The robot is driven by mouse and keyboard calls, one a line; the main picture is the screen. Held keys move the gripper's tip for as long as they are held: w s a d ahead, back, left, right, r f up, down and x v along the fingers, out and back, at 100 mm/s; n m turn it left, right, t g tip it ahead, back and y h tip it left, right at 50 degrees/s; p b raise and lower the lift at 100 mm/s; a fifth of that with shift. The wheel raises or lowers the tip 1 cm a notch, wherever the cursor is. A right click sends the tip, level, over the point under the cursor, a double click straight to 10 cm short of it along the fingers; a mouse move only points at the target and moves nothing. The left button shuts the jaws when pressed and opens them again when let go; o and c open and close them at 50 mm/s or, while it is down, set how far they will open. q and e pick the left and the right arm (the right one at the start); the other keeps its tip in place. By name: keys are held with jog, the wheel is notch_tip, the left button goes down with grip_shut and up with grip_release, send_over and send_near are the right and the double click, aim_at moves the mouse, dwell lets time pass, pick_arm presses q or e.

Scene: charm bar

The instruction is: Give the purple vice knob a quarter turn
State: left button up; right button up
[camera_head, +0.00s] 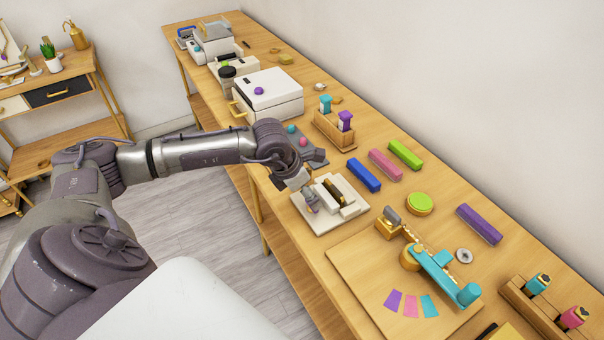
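The small vice is a pale block-like device (350,211) on a flat white base, with a dark and gold slot between its jaws, near the table's front edge. My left arm reaches in from the left, and my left gripper (308,193) is at the vice's left side, pointing down. A small purplish knob (312,205) shows right at the fingertips. It is partly covered by the gripper, and I cannot tell whether the fingers touch or close around it. My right gripper is not in view.
Behind the vice lie blue (364,175), pink (385,164) and green (405,155) bars. A grey pad (318,157) with small balls sits just left. A wooden board (352,262) with a turquoise-armed tool (436,270) is to the right. A white box (268,105) with a purple ball stands farther back.

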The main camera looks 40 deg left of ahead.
pick_arm(q)
jog(key=shift+x, duration=1.9)
